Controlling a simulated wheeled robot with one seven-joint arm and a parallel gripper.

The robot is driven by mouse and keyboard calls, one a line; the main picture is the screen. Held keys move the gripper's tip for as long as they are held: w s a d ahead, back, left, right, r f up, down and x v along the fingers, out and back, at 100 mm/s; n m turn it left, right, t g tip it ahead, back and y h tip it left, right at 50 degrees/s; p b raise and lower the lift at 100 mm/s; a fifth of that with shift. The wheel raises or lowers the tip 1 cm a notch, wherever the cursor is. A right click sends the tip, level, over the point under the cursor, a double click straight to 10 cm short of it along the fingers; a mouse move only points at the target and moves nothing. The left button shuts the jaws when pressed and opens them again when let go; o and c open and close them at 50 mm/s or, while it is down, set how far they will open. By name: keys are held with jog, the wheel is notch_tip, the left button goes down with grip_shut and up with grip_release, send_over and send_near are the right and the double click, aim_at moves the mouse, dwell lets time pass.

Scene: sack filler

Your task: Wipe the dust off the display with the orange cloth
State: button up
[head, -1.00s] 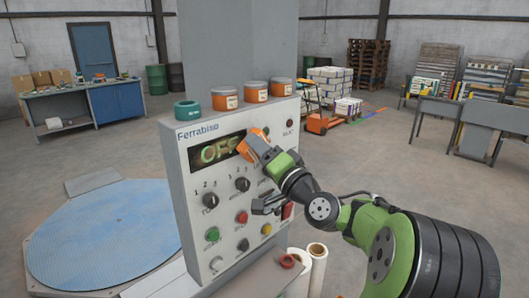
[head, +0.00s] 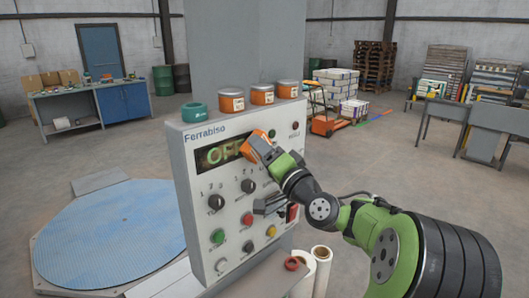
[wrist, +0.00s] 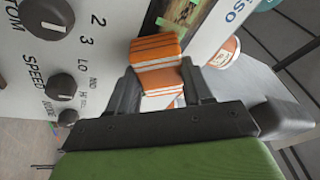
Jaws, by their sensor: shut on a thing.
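The display (head: 218,153) is a dark window near the top of the grey control panel, with the letters "OFF" partly showing; my gripper and the cloth cover its right end. It also shows in the wrist view (wrist: 203,22), where brownish dust lies over it. The orange cloth (head: 256,146) is a folded pad with white layers. My gripper (head: 268,153) is shut on it and holds it at the right end of the display. In the wrist view the cloth (wrist: 156,51) sits between the two dark fingers. Whether it touches the glass I cannot tell.
Knobs (head: 216,203) and coloured buttons (head: 217,236) sit below the display. A green tape roll (head: 193,111) and several orange tins (head: 231,101) stand on top of the panel. A blue round platform (head: 110,235) lies left. Paper rolls (head: 318,268) stand below right.

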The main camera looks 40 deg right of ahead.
jog(key=shift+w, duration=0.4)
jog(key=shift+a, duration=0.1)
jog(key=shift+s+a, duration=0.15)
jog(key=shift+a, duration=6.6)
jog(key=shift+d+b, duration=0.4)
jog(key=shift+d, duration=1.05)
jog(key=d+b, duration=0.1)
jog(key=d, duration=0.9)
jog(key=shift+d, duration=0.4)
